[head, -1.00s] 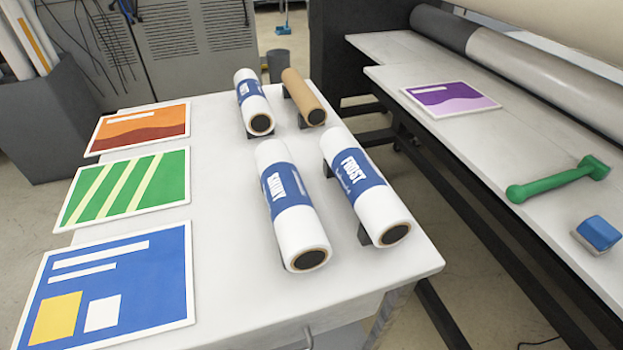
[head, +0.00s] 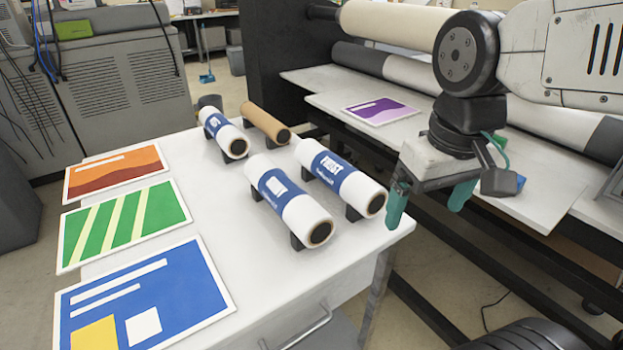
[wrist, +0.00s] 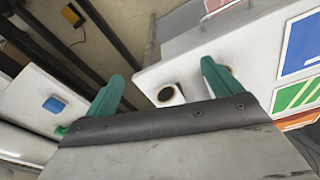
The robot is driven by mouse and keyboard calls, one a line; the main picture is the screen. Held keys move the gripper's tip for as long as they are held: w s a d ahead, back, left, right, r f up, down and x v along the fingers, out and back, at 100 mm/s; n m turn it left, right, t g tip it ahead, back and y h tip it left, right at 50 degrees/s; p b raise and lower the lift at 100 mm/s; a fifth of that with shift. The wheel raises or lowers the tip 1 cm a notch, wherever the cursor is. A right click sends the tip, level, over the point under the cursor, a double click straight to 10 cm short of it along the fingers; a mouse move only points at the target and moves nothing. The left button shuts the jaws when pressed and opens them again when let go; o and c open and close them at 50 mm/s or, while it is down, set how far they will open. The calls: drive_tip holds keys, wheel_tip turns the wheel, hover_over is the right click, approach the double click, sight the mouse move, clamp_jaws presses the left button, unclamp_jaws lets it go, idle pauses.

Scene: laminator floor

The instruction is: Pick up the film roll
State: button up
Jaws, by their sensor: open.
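Three white film rolls with blue labels lie on dark cradles on the white table (head: 215,290). One is at front (head: 290,200), the "FROST" roll (head: 340,178) is right of it, and a third (head: 224,132) lies behind. A bare brown roll (head: 265,123) lies beside the third. My gripper (head: 430,198) is open and empty, right of the FROST roll beyond the table's right edge. In the wrist view, roll ends (wrist: 170,95) show between and behind the green fingers (wrist: 162,72); the right finger partly hides one.
Orange (head: 115,171), green (head: 124,224) and blue (head: 145,300) prints lie along the table's left side. The laminator bench (head: 540,195) stands right, with a purple print (head: 382,110) on it. A blue block (wrist: 54,104) shows in the wrist view.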

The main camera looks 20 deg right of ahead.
drive_tip(key=shift+n+g, duration=0.4)
drive_tip(key=shift+n, duration=0.5)
drive_tip(key=w, duration=1)
drive_tip(key=w+a, duration=0.1)
drive_tip(key=w, duration=0.4)
drive_tip(key=shift+w+a+r, duration=0.1)
drive_tip(key=shift+w+r, duration=0.2)
drive_tip(key=n, duration=0.1)
hover_over(338, 161)
wheel_tip(338, 161, down, 4)
drive_tip(key=shift+f, duration=0.15)
drive_tip(key=shift+w+f, duration=0.15)
drive_tip(key=shift+f, duration=0.2)
wheel_tip(338, 161, down, 7)
drive_tip(key=shift+f, duration=0.15)
drive_tip(key=c, duration=1.4)
